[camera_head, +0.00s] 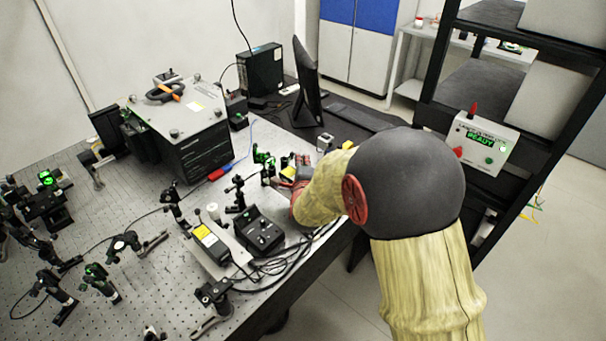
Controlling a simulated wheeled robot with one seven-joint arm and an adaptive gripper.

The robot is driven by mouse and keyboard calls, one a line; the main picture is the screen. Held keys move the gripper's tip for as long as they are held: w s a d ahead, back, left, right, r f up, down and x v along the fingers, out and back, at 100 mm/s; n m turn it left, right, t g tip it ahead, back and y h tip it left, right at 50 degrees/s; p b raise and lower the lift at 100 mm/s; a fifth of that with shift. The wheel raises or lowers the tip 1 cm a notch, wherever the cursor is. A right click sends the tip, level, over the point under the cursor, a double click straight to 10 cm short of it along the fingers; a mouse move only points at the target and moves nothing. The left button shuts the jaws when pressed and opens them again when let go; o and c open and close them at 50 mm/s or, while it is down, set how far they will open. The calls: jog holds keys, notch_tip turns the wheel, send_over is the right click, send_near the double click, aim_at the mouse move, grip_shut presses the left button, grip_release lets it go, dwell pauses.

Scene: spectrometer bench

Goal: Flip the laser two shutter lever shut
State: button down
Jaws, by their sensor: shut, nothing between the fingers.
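My gripper (291,170) is at the right edge of the optical table, shut and empty as far as I can see. It is small in view and partly hidden by my wrist. A small yellow part (287,173) and a green-lit optic mount (264,160) are close to its left; contact cannot be told. I cannot make out the laser two shutter lever or its position. A yellow-labelled grey module (211,242) lies to the lower left of the gripper.
A black controller (260,234) with cables stands before my wrist. Several optic posts, such as one mount (124,243), crowd the perforated table (165,300). A large housing (185,125) stands behind. A monitor (306,85) is at the back. A READY box (483,143) hangs on the right rack.

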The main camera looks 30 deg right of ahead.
jog(key=n+t+b, duration=0.1)
jog(key=b, duration=0.2)
jog(key=shift+s+a+h, duration=0.15)
jog(key=shift+a+h, duration=0.25)
jog(key=shift+s+a+r+b, duration=0.15)
jog(key=shift+a+r+b, duration=0.2)
jog(key=shift+b, duration=1.05)
